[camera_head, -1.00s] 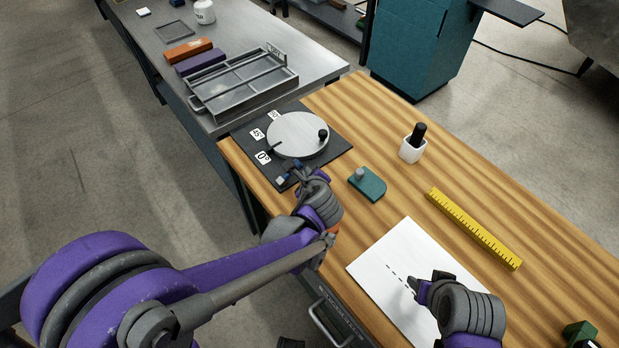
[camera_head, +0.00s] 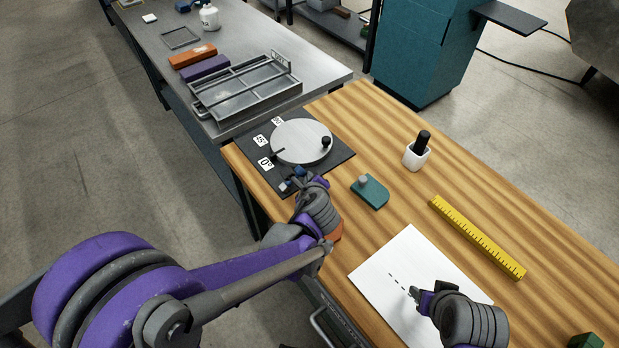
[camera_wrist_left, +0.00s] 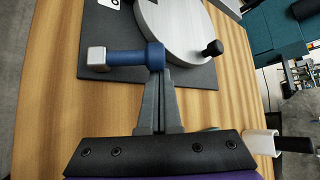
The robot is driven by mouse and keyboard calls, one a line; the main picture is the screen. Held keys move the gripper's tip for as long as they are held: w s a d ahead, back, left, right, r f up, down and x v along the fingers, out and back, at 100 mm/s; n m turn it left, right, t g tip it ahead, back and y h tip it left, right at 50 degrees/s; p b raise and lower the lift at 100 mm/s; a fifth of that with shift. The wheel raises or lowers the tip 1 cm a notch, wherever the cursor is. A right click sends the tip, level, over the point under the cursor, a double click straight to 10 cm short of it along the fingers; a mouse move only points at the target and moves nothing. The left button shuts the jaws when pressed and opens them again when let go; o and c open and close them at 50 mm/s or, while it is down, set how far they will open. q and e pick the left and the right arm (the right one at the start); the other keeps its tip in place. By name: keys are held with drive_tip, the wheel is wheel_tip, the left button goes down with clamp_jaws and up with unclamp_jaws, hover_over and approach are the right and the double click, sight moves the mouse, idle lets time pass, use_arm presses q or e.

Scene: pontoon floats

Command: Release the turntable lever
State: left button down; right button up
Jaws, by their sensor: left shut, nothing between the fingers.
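The turntable is a light grey disc (camera_head: 301,142) with a black knob (camera_head: 326,142), on a dark plate (camera_head: 338,157) with white angle labels; the wrist view shows part of the disc (camera_wrist_left: 180,25). The lever (camera_wrist_left: 125,57) is a blue bar with a silver block at its left end and a thicker blue hub at its right, at the plate's near edge. My left gripper (camera_wrist_left: 159,75) is shut and empty, its fingertips right at the blue hub; I cannot tell whether they touch. My right gripper (camera_head: 414,293) is over the white paper (camera_head: 385,265); its jaw state is unclear.
A green block with a grey peg (camera_head: 370,190), a white cup with a black handle (camera_head: 416,155) and a yellow ruler (camera_head: 478,236) lie right of the turntable. A metal tray (camera_head: 245,112) stands on the steel table beyond. Bare wood lies between these things.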

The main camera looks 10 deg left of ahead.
use_arm(q)
drive_tip(key=shift+s+a+r+n+t+h, duration=0.1)
drive_tip(key=shift+s+r+n+t+h, duration=0.15)
drive_tip(key=shift+t, duration=0.25)
use_arm(e)
drive_tip(key=shift+f, duration=0.3)
use_arm(q)
drive_tip(key=shift+s+a+r+n+t+h+b, duration=0.25)
drive_tip(key=shift+r+n+t+b, duration=0.15)
drive_tip(key=shift+n+t+b, duration=0.1)
use_arm(e)
drive_tip(key=shift+s+f, duration=0.15)
drive_tip(key=shift+f, duration=0.15)
use_arm(q)
drive_tip(key=shift+s+a+r+n+t+h, duration=0.15)
drive_tip(key=shift+s+r+n+t, duration=0.15)
drive_tip(key=shift+t, duration=0.2)
drive_tip(key=shift+s+a+r+n+t+h, duration=0.1)
drive_tip(key=shift+a+r+n+t+h, duration=0.1)
drive_tip(key=shift+n+t, duration=0.25)
use_arm(e)
drive_tip(key=shift+s+f, duration=0.1)
drive_tip(key=shift+f, duration=0.2)
use_arm(q)
drive_tip(key=shift+s+a+r, duration=0.35)
drive_tip(key=shift+s+r, duration=0.1)
drive_tip(key=shift+s+a+r, duration=0.2)
drive_tip(key=shift+s+a, duration=0.35)
drive_tip(key=shift+s, duration=0.2)
drive_tip(key=shift+s, duration=0.1)
